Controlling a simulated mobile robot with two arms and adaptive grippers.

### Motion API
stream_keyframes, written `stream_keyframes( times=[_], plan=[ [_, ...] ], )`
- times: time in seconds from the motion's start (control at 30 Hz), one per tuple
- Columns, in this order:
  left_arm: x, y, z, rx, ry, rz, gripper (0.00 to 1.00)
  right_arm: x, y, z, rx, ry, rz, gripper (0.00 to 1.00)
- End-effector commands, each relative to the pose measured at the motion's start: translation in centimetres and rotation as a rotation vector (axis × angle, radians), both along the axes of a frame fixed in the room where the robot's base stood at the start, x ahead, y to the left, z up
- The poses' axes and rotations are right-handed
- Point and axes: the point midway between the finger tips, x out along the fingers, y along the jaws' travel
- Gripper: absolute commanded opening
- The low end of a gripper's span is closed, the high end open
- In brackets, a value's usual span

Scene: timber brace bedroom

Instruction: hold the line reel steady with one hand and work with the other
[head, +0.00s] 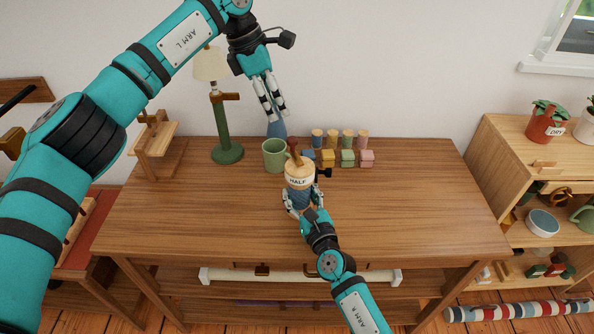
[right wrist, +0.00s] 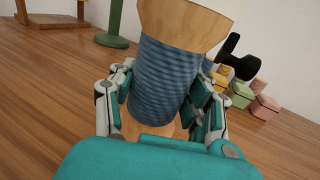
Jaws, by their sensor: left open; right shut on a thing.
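The line reel (head: 299,174) stands upright on the wooden table. It has a wooden top flange, a blue wound body and a label reading HALF. My right gripper (head: 302,205) is shut around the blue winding from the front. In the right wrist view the reel (right wrist: 163,80) sits between both fingers of the right gripper (right wrist: 165,105). My left gripper (head: 273,112) is open in the air behind and left of the reel, above the table's back. A blue cone-shaped thing (head: 276,129) shows just below its fingertips; I cannot tell whether they touch.
A green mug (head: 275,156) stands just left of the reel. Several coloured blocks (head: 347,158) and spools (head: 347,139) stand behind it to the right. A green lamp (head: 226,150) stands at the back left. The table's right side (head: 420,200) is clear.

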Motion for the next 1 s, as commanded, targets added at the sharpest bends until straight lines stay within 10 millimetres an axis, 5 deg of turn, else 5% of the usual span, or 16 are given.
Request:
stream_keyframes(
  times=[0.3, 0.63, 1.0],
  plan=[
    [0.8, -3.0, 1.2, 0.203, -0.006, -0.177, 0.47, 0.0, 0.0, 0.0, 0.000, 0.001, 0.001, 0.06],
    [0.2, -3.5, 2.7, 0.325, -0.002, -0.271, 0.47, 0.0, 0.0, 0.0, 0.000, 0.001, 0.001, 0.06],
    [0.2, -3.5, -2.0, 0.327, 0.002, -0.278, 0.47, 0.0, 0.0, 0.0, 0.000, 0.000, 0.001, 0.06]
  ],
)
